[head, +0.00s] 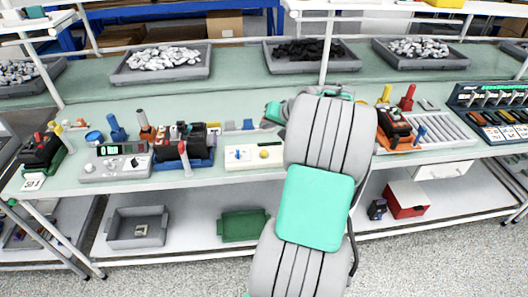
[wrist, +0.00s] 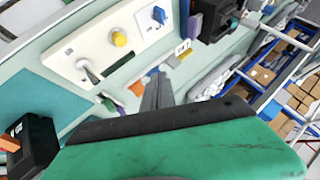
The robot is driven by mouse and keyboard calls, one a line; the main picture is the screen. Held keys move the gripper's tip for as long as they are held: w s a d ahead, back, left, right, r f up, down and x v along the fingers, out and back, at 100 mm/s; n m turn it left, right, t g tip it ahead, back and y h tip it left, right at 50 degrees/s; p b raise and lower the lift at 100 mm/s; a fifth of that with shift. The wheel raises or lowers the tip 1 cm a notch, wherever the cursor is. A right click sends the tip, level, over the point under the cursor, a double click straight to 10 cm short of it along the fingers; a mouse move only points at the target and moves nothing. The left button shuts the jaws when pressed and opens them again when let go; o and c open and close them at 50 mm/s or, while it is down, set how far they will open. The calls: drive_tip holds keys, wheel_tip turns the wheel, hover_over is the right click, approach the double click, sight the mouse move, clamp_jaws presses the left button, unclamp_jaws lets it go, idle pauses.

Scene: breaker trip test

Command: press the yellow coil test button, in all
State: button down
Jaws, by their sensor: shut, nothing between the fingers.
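The yellow button (wrist: 119,39) is a round knob on a white panel (wrist: 133,62). In the wrist view it sits between a silver toggle lever (wrist: 85,68) and a blue knob (wrist: 158,14). In the head view the yellow button (head: 263,154) is on the right part of the white panel (head: 231,162) at the bench's front edge; the panel's right end is behind my arm. My gripper (wrist: 155,90) is shut and empty. Its fingertips appear beside the panel in the wrist view, apart from the button. In the head view my arm hides the fingertips.
A blue-based device (head: 185,158) and a grey meter box (head: 117,166) stand left of the panel. An orange-based device (head: 398,130) stands right of my arm. Grey bins of parts (head: 162,75) line the back shelf. Small coloured pieces (wrist: 137,88) lie near my fingers.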

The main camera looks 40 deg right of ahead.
sight(266, 153)
drive_tip(key=shift+f+b, duration=2.95)
drive_tip(key=shift+f, duration=1.4)
drive_tip(key=shift+f, duration=0.4)
drive_tip(key=shift+f+b, duration=0.6)
drive_tip(key=shift+b, duration=0.05)
drive_tip(key=shift+r, duration=0.1)
drive_tip(key=shift+r+p, duration=0.7)
drive_tip(key=shift+r, duration=0.2)
drive_tip(key=shift+r, duration=0.1)
wheel_tip(266, 153, up, 5)
drive_tip(key=p, duration=0.3)
